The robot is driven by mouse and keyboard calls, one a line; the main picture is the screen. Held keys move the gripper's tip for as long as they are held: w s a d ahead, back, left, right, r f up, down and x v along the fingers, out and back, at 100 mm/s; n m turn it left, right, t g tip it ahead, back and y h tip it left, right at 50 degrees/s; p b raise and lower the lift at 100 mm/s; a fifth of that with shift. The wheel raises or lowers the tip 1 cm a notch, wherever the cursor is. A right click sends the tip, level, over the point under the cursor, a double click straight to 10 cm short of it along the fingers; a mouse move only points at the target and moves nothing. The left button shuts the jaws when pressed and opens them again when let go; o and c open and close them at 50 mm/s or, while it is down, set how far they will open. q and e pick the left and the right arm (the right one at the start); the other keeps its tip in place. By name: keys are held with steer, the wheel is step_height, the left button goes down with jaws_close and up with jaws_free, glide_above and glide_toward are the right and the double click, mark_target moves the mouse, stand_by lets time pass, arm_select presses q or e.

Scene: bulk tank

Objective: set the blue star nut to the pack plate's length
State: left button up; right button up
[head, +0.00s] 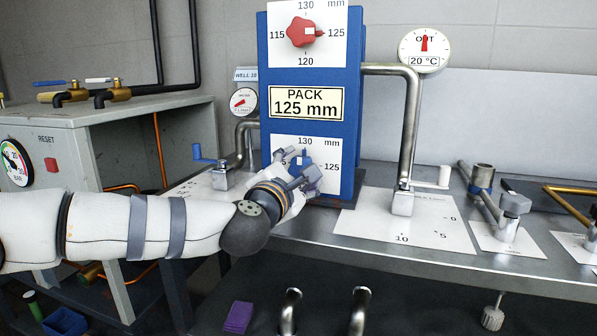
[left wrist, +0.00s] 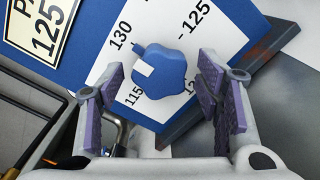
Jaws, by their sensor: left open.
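The pack plate (head: 306,103) is a cream label reading "PACK 125 mm" on a blue upright panel. The blue star nut (head: 300,160) sits below it on a white dial; it shows fully in the left wrist view (left wrist: 172,78). There its small blue tip points toward the 130 mark, and a white patch faces between 130 and 115. My left gripper (head: 301,172) is open in front of the nut. In the left wrist view its purple-padded fingers (left wrist: 162,88) stand on both sides of the nut, with gaps. My right gripper is not in view.
A blue-handled crank (head: 208,155) stands left of the panel. A bent steel pipe (head: 411,120) and a round gauge (head: 424,50) are at its right. A grey cabinet (head: 60,130) stands at left.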

arm_select(q)
steer(key=shift+c, duration=0.3)
steer(key=c, duration=1.1)
steer(key=shift+r+m, duration=0.1)
steer(key=shift+m, duration=0.2)
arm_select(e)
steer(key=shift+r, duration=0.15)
arm_select(q)
steer(key=m+p, duration=0.1)
steer(key=m, duration=0.1)
steer(key=shift+d+r+m, duration=0.1)
steer(key=shift+r+m, duration=0.05)
steer(key=shift+m, duration=0.25)
steer(key=m+p, duration=0.2)
steer(key=m, duration=0.3)
steer(key=shift+p, duration=0.3)
steer(key=m+p, duration=0.1)
steer(key=m, duration=0.4)
steer(key=shift+m+p, duration=0.85)
steer(key=shift+m, duration=1.15)
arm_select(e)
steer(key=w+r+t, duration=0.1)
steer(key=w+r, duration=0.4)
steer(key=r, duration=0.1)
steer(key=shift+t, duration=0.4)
arm_select(q)
steer(key=shift+f+m, duration=0.2)
steer(key=shift+m, duration=0.1)
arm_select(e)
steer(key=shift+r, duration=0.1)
